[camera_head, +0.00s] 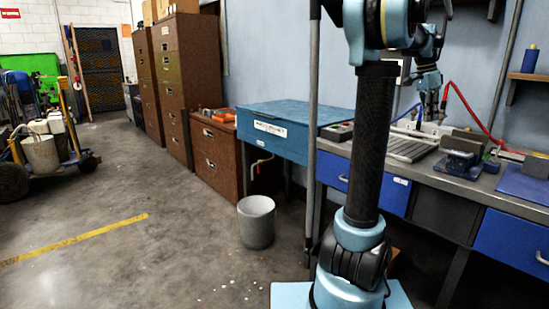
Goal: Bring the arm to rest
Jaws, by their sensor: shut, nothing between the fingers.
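My arm (371,140) rises from its light blue base at the bottom of the view. It is upright through a black link, then bends at the top and reaches to the right. Its light blue wrist (428,78) hangs over the workbench, farther back. My gripper (431,114) is small below the wrist, shut and empty. Its fingertips are hard to make out against the clutter on the bench, and I cannot tell how high they are above it.
The workbench (420,178) carries a grey vise (462,160) and a blue mat (524,186). A red hose (474,115) curves beside the wrist. A grey bin (257,224) stands on the floor. A wheeled cart (45,155) is at left; the floor between is clear.

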